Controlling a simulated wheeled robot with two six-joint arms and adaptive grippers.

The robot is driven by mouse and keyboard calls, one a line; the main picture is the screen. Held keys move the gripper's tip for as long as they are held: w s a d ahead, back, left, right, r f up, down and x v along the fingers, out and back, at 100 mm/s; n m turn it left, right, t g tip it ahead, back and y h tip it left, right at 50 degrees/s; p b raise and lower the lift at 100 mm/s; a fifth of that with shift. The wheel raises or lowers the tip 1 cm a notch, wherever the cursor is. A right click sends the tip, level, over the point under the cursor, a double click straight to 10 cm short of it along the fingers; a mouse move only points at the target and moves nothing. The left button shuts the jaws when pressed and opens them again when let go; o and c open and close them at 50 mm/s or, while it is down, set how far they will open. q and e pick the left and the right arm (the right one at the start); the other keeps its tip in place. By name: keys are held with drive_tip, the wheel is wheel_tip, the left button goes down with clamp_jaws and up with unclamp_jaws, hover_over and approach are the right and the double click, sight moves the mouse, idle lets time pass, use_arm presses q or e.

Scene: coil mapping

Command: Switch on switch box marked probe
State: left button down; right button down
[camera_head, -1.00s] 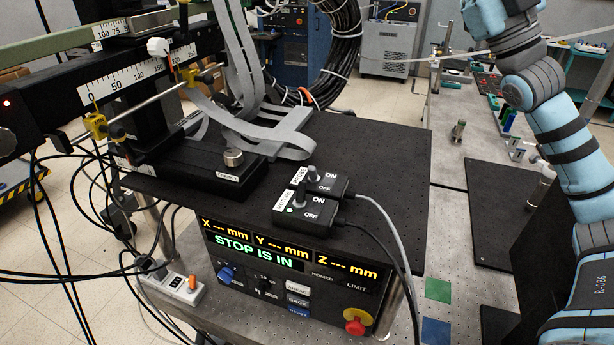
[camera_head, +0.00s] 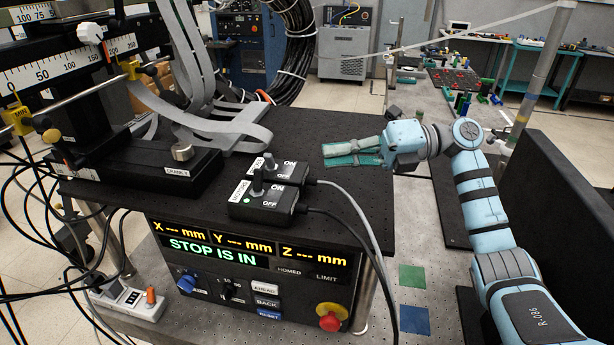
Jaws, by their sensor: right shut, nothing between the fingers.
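Two black switch boxes with ON/OFF markings and upright levers sit side by side on the black perforated plate. The front box (camera_head: 266,205) shows a lit green light, and its side label seems to read MOTORS. The rear box (camera_head: 290,173) is partly behind it; its label is too small and partly hidden to read surely, and no lit light shows on it. My right gripper (camera_head: 326,156) has teal-padded fingers, shut and empty, pointing left above the plate. It is to the right of and beyond the rear box, apart from it. My left gripper is out of view.
A control panel (camera_head: 250,262) below the plate reads STOP IS IN, with a red stop knob (camera_head: 331,318). Cables run right from both boxes. A black rail assembly (camera_head: 140,165) and grey ribbon cables (camera_head: 225,131) stand left. The plate's right part is clear.

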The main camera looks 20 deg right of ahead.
sight(269, 161)
drive_tip(key=shift+w+f+h, duration=0.1)
drive_tip(key=shift+f+h, duration=0.2)
drive_tip(key=shift+f, duration=0.5)
drive_tip(key=shift+a, duration=0.1)
drive_tip(key=shift+a, duration=0.25)
drive_tip(key=p+x, duration=0.2)
drive_tip(key=x, duration=0.7)
drive_tip(key=shift+w+a, duration=0.1)
